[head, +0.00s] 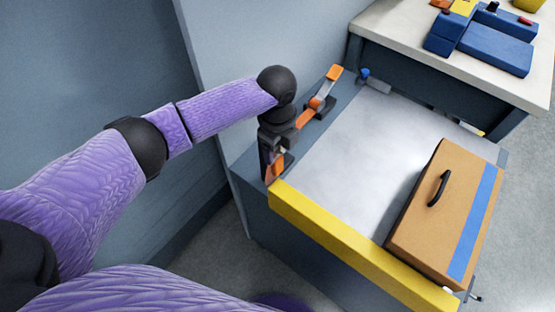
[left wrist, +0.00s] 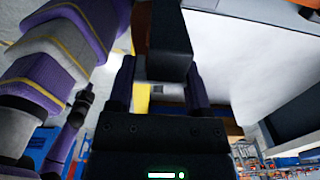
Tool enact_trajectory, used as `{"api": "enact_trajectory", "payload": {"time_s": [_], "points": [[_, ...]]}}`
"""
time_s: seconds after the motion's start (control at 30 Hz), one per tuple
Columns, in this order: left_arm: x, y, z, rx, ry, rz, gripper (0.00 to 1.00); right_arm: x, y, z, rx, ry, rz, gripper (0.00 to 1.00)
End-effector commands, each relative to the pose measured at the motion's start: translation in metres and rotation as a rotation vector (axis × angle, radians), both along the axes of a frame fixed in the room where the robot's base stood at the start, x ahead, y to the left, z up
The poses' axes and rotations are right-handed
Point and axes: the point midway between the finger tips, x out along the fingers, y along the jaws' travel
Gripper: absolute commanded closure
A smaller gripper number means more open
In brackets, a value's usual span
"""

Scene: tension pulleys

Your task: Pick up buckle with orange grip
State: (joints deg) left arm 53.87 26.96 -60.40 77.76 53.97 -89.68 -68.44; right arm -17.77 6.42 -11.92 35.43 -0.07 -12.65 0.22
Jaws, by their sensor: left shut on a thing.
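My left gripper (head: 268,158) points down at the near left corner of the cart and is shut on the buckle with orange grip (head: 276,168). Its orange part shows beside the dark fingers; the rest is mostly hidden. In the left wrist view, a dark block of the buckle (left wrist: 168,45) sits between the fingers of my left gripper (left wrist: 160,75), with a strip of orange on its left. I cannot tell whether the buckle still touches the cart. My right gripper cannot be made out.
Another orange and dark fitting (head: 310,116) stands on the cart's left rim, just behind the gripper. A brown case (head: 430,215) with a black handle and blue stripe sits on the right of the grey cart top (head: 350,150). A yellow edge (head: 345,245) runs along the front. A workbench (head: 400,25) stands behind.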

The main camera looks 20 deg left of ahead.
Motion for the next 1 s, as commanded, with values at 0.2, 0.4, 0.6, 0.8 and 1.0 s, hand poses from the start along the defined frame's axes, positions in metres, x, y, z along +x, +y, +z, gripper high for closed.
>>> {"api": "enact_trajectory", "payload": {"time_s": [0.2, 0.4, 0.6, 0.8, 1.0], "points": [[0.000, 0.000, 0.002, 0.000, -0.001, 0.000, 1.00, 0.000, 0.003, 0.001, 0.005, 0.000, -0.002, 1.00], [-0.006, -0.009, 0.015, -0.003, 0.000, -0.004, 1.00, 0.003, 0.003, 0.012, 0.005, -0.007, -0.001, 1.00], [-0.029, -0.040, 0.015, -0.002, 0.000, -0.004, 1.00, 0.007, 0.004, 0.023, 0.008, -0.019, 0.002, 1.00], [-0.048, -0.066, 0.021, -0.003, -0.002, -0.002, 1.00, 0.010, 0.005, 0.033, 0.009, -0.027, 0.003, 1.00], [-0.047, -0.065, 0.071, -0.002, -0.005, 0.000, 1.00, 0.013, 0.006, 0.052, 0.010, -0.034, 0.004, 1.00]]}}
